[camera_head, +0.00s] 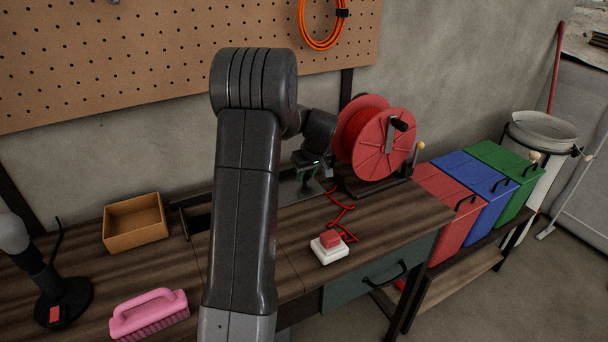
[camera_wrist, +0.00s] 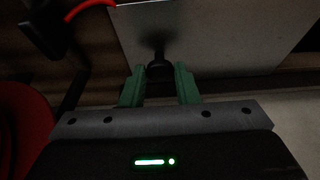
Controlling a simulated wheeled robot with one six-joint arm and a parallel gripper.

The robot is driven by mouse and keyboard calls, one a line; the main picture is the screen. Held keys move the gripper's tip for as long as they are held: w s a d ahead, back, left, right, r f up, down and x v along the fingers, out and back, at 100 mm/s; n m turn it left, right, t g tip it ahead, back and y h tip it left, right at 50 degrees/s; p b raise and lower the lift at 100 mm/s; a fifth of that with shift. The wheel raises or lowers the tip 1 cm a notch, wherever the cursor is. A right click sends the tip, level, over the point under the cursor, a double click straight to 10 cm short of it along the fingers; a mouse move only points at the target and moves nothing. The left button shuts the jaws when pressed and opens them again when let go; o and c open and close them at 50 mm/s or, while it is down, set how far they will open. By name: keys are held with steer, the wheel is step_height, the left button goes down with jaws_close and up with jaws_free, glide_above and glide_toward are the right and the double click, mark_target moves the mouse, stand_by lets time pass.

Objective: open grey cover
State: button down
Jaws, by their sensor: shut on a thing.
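The grey cover (camera_head: 290,191) is a flat panel at the back of the workbench, partly hidden behind my arm in the head view. In the wrist view, the cover (camera_wrist: 215,40) fills the upper part, with a black knob (camera_wrist: 159,68) at its near edge. My gripper (camera_wrist: 160,84) has its green fingers on either side of this knob, shut on it. In the head view my gripper (camera_head: 311,176) is low over the cover, and its fingertips are too small to make out.
A red cable reel (camera_head: 384,145) stands close to the right of my gripper. A red-and-white button (camera_head: 329,246) with a red cord sits in front. A dark recess (camera_head: 198,217), an orange box (camera_head: 135,221) and a pink brush (camera_head: 150,314) are left. Coloured bins (camera_head: 447,205) stand right.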

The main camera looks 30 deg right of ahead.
steer(key=c, duration=1.1)
jaws_free()
steer(key=v, duration=1.4)
steer(key=shift+b, duration=0.3)
steer(key=shift+f, duration=0.15)
steer(key=x, duration=1.4)
steer(key=shift+p, duration=0.3)
steer(key=shift+a, duration=0.55)
steer(key=shift+a+r, duration=0.15)
steer(key=shift+r, duration=0.1)
